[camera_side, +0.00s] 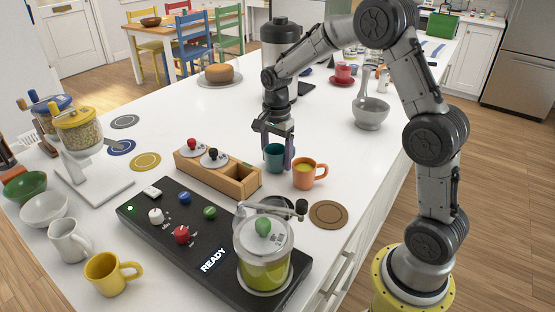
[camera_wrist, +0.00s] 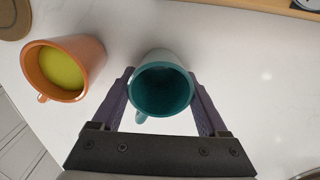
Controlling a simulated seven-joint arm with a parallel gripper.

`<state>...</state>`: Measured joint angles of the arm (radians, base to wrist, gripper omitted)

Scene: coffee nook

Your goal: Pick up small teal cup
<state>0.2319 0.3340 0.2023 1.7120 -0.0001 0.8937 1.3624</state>
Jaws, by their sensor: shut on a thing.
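The small teal cup (camera_side: 274,157) is in the middle of the side view, behind the wooden box. In the wrist view the teal cup (camera_wrist: 161,88) is empty and its mouth faces the camera. My gripper (camera_side: 276,150) is shut on the cup, with one finger on each side of its wall. The fingers (camera_wrist: 161,95) also show in the wrist view. The cup looks upright. I cannot tell whether its base touches the counter.
An orange cup (camera_side: 309,174) with yellow-green contents stands close to the right of the teal cup. A wooden box (camera_side: 240,187) with lidded and open compartments is at front left. A black control panel (camera_side: 160,217) with a glass jar lies nearer.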

